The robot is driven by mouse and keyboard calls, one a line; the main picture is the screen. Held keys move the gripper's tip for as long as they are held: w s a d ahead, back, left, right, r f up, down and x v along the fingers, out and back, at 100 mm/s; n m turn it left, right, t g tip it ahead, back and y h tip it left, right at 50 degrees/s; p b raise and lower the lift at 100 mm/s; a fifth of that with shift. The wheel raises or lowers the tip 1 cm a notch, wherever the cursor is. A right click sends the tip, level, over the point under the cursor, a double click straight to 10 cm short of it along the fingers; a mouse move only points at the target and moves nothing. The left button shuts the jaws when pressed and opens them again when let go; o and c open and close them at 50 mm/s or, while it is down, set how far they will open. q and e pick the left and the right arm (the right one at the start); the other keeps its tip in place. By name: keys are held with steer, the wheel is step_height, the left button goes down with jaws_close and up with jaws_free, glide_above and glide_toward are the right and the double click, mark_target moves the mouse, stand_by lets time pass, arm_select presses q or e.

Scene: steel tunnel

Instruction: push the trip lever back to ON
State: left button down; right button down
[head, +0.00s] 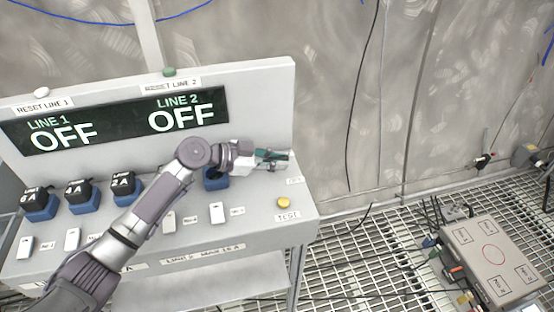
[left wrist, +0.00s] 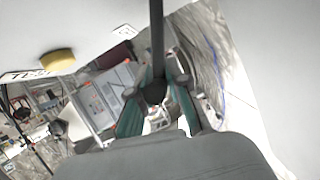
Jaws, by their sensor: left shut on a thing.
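My left gripper (head: 273,157) is at the right end of the grey console (head: 262,88), just above its sloped top. In the left wrist view its green fingers (left wrist: 155,95) are closed around the dark end of a black rod (left wrist: 157,45), which looks like the trip lever. The lever is hidden behind the gripper and arm in the head view, so its setting cannot be read. The display (head: 120,122) reads LINE 1 OFF and LINE 2 OFF. My right gripper is not in view.
A yellow TEST button (head: 284,202) sits just below my gripper; it also shows in the left wrist view (left wrist: 57,62). Several blue blocks with black tops (head: 82,195) and white switches (head: 72,239) line the console. A grey box (head: 490,258) lies on the grating at right.

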arm_select(q)
steer(key=b, duration=0.1)
steer(key=w+n+g+b, duration=0.1)
steer(key=b, duration=0.1)
steer(key=shift+w+a+f+n, duration=0.1)
steer(key=shift+w+a+n, duration=0.1)
steer(key=shift+w+n, duration=0.1)
steer(key=shift+w+a+n+g+b, duration=0.1)
steer(key=shift+w+n+g+b, duration=0.2)
steer(key=shift+n+b, duration=0.1)
steer(key=shift+w+a+r+n+g+h, duration=0.1)
steer(key=shift+w+r+n+g+h, duration=0.1)
steer(key=shift+r+n+g+h, duration=0.1)
steer(key=c, duration=1.1)
jaws_free()
steer(key=shift+r, duration=0.1)
steer(key=shift+a, duration=0.1)
